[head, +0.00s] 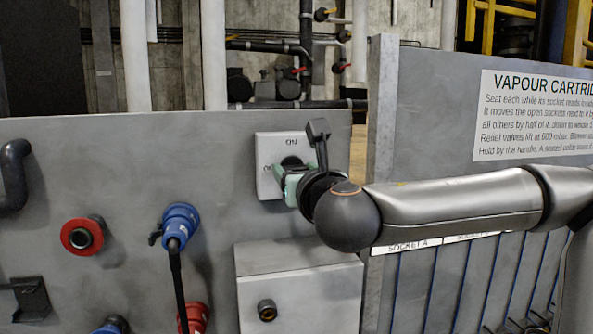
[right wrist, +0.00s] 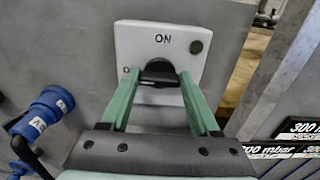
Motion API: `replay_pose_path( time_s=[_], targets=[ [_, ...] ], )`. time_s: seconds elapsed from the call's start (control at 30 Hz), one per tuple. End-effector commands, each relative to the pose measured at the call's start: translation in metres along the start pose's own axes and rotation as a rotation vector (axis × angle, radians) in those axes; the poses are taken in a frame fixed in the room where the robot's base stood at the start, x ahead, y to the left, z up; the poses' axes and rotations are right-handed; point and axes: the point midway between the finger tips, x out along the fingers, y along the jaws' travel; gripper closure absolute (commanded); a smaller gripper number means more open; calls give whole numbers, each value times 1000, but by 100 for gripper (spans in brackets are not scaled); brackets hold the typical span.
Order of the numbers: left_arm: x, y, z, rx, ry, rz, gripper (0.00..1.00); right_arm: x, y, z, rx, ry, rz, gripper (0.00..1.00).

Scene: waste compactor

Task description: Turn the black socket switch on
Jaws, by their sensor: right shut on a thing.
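The black socket switch (head: 291,163) sits on a pale plate (head: 267,147) fixed to the grey panel. The plate bears the word ON at its top; a second label at its left is partly hidden. In the right wrist view the black switch (right wrist: 158,72) lies between the green fingers of my right gripper (right wrist: 157,80), below ON. My right gripper (head: 284,181) is shut on the switch in the head view. How far the switch is turned is hard to tell. A dark green round spot (right wrist: 196,46) shows on the plate. My left gripper is not in view.
A blue plug with a cable (head: 180,224), a red ring fitting (head: 83,236) and a red connector (head: 195,316) are left of the plate. A grey box (head: 300,288) juts out below. A grey post (head: 381,120) and a lettered sign (head: 535,115) stand to the right.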

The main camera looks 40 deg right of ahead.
Motion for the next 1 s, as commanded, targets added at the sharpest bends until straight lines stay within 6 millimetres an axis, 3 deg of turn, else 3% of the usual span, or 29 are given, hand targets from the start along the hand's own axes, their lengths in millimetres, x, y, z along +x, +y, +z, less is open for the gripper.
replay_pose_path(
  time_s=[0.03, 0.27, 0.63, 1.0],
  targets=[
    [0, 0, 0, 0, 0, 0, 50, 0, 0, 0, 0, 0, -1, 67],
    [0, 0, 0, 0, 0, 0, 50, 0, 0, 0, 0, 0, -1, 93],
    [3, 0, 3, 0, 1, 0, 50, 0, 0, 0, 62, -2, -1, 93],
    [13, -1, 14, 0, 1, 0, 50, 0, -1, -2, 346, -2, -2, 93]
  ],
)
